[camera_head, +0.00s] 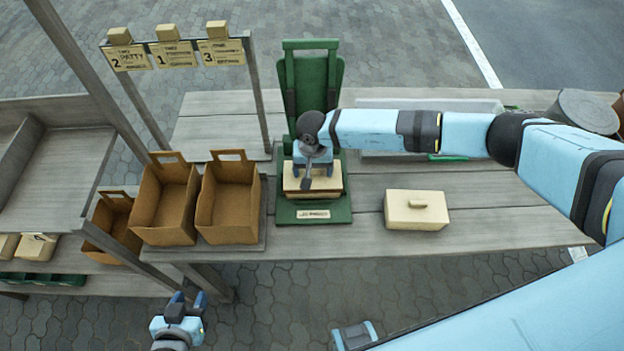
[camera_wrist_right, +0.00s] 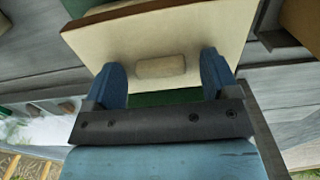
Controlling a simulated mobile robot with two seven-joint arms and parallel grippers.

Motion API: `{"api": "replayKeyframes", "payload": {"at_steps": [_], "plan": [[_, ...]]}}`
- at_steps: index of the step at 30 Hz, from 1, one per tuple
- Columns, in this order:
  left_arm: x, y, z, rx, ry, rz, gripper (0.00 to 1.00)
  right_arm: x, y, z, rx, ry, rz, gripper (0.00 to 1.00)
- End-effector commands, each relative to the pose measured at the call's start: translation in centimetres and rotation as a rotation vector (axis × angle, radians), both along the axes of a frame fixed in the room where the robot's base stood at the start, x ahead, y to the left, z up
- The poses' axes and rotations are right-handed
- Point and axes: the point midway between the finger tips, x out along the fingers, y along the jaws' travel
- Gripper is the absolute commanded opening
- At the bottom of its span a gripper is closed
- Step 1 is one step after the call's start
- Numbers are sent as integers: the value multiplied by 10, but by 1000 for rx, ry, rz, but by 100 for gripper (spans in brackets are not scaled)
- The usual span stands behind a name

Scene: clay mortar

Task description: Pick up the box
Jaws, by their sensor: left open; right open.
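A cream box (camera_head: 331,187) with brown sides sits on the base of the green stand (camera_head: 332,212). My right gripper (camera_head: 316,178) is over this box and hides part of its top. In the right wrist view, the right gripper (camera_wrist_right: 163,72) is open, its blue fingertips on either side of a small raised handle on the box's pale face (camera_wrist_right: 160,35). I cannot tell whether the fingers touch it. A second cream box (camera_head: 416,210) with a small handle lies on the table to the right. My left gripper (camera_head: 184,303) is open and empty, in front of the table's front edge.
Brown open cartons (camera_head: 228,200) stand left of the green stand. A sign rack (camera_head: 180,54) with numbered cards rises behind them. A wooden shelf (camera_head: 60,170) is at far left. The table (camera_head: 480,215) is clear around the second box.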

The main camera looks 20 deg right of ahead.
Motion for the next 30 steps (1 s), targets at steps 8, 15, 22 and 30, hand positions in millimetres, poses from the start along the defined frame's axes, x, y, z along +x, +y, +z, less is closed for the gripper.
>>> {"api": "replayKeyframes", "payload": {"at_steps": [8,15,22,30], "plan": [[0,0,0,1,0,-1,43,0,0,-1,1,-1,0,72],[0,0,0,1,-1,-1,43,0,0,-1,1,-1,0,16],[0,0,0,1,-1,-1,43,0,0,-1,1,-1,0,11],[0,0,-2,1,-1,-1,43,1,0,10,3,-2,-1,11]]}}
